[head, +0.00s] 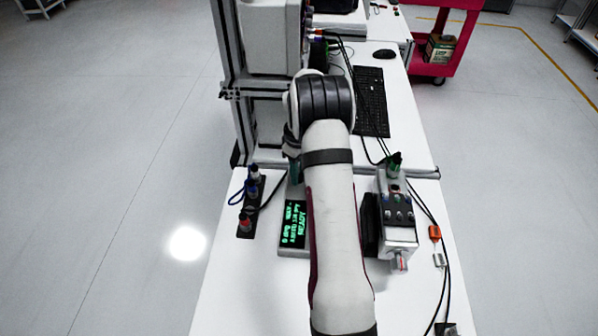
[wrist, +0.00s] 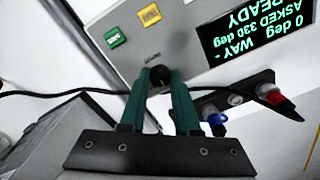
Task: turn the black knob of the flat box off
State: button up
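The flat box (wrist: 205,20) is a grey panel with a dark display in green letters; it also shows in the head view (head: 290,252), partly behind my arm. The display (wrist: 243,35) reads "0 deg", "ASKED 330 deg" and "READY". The black knob (wrist: 160,77) sits between the two green fingers of my gripper (wrist: 160,80). The fingertips are on either side of the knob, very close to it; whether they press on it is not clear. In the head view the knob is hidden and only a bit of green finger shows.
A green button (wrist: 113,38) and a yellow button (wrist: 149,15) sit on the panel. A dark strip with red and blue plugs (head: 247,215) stands left of the box. A grey device with switches (head: 397,215) and cables are to the right. A keyboard (head: 371,100) lies behind.

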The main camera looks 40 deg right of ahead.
grip_shut()
jog(key=m, duration=0.4)
jog(key=shift+m, duration=2.3)
jog(key=o, duration=0.8)
grip_release()
